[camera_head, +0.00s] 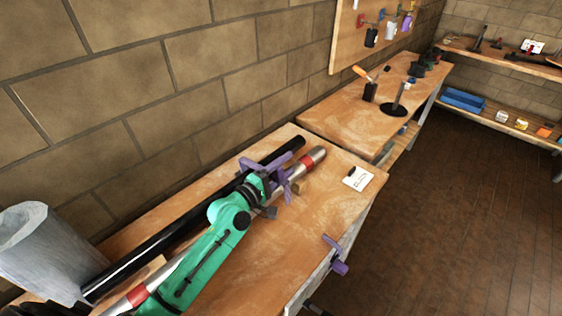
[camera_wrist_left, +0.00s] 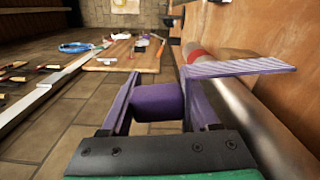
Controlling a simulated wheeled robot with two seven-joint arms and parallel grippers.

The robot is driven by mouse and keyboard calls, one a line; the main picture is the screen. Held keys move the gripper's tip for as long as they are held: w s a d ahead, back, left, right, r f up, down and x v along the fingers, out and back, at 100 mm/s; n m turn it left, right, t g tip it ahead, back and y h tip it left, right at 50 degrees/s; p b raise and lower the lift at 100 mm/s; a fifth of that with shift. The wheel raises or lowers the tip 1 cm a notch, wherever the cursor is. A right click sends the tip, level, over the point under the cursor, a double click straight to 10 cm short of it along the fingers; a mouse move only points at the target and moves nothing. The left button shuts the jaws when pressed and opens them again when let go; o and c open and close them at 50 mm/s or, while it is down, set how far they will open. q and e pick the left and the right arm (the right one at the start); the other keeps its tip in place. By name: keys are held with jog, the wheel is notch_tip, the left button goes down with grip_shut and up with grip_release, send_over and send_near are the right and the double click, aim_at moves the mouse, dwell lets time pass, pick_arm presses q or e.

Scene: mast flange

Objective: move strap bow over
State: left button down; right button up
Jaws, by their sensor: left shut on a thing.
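A purple strap bow (camera_head: 285,181) is at the tip of my green left arm, by the silver mast tube with red bands (camera_head: 314,158). In the left wrist view the bow shows a flat ridged plate (camera_wrist_left: 240,68) reaching right over the tube (camera_wrist_left: 235,105), and a round purple part (camera_wrist_left: 158,101) between the fingers. My left gripper (camera_head: 268,183) is shut on the bow, above the workbench. I cannot tell whether the bow touches the tube. The arm and gripper hide part of both. My right gripper is not in view.
A long black tube (camera_head: 180,230) lies along the wall side of the wooden bench (camera_head: 265,250). A grey bucket (camera_head: 45,255) stands at left. A white card (camera_head: 358,179) lies right of the bow. A purple clamp (camera_head: 336,256) sits at the bench's front edge.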

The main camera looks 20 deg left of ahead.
pick_arm(q)
jog(key=shift+d+f, duration=0.1)
jog(key=shift+f, duration=0.1)
dwell(0.3)
jog(key=shift+c, duration=1)
grip_release()
jog(key=shift+s, duration=0.1)
